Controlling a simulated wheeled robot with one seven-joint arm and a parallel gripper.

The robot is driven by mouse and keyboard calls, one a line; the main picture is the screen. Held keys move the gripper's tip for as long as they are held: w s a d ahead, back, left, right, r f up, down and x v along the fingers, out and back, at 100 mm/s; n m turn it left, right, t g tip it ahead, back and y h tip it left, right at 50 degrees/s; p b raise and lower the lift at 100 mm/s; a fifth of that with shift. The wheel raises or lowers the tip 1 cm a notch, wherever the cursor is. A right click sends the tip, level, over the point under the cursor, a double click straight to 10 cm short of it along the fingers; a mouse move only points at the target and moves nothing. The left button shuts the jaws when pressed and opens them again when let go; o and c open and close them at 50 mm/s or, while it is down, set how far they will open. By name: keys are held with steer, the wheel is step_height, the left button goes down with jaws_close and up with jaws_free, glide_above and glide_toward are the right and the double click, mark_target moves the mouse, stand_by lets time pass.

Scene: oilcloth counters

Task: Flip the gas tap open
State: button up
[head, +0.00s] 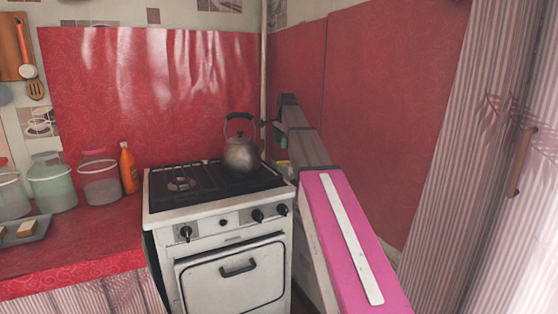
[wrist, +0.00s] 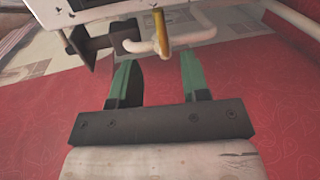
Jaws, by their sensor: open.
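The gas tap shows in the wrist view as a yellow lever (wrist: 161,30) on a thin white pipe (wrist: 190,40). The lever stands roughly upright in that picture. My gripper (wrist: 157,68) is open, with its two green fingers spread apart and nothing between them. The lever lies just beyond the fingertips, roughly in line with the gap; I cannot tell whether anything touches. In the head view my gripper (head: 279,138) is partly hidden behind my arm's end, near the wall right of the kettle. The tap cannot be made out clearly there.
A white gas stove (head: 232,225) stands left of my arm, with a metal kettle (head: 241,154) on top close to my gripper. A vertical pipe (head: 263,60) runs up the wall corner. Jars and an orange bottle (head: 128,168) stand on the left counter. A striped curtain (head: 450,150) hangs right.

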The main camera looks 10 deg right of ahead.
mark_target(280, 162)
steer(key=f, duration=0.3)
steer(key=w+f, duration=0.1)
steer(key=f, duration=0.5)
steer(key=shift+w+a+f, duration=0.1)
steer(key=shift+w+a, duration=0.25)
jaws_close()
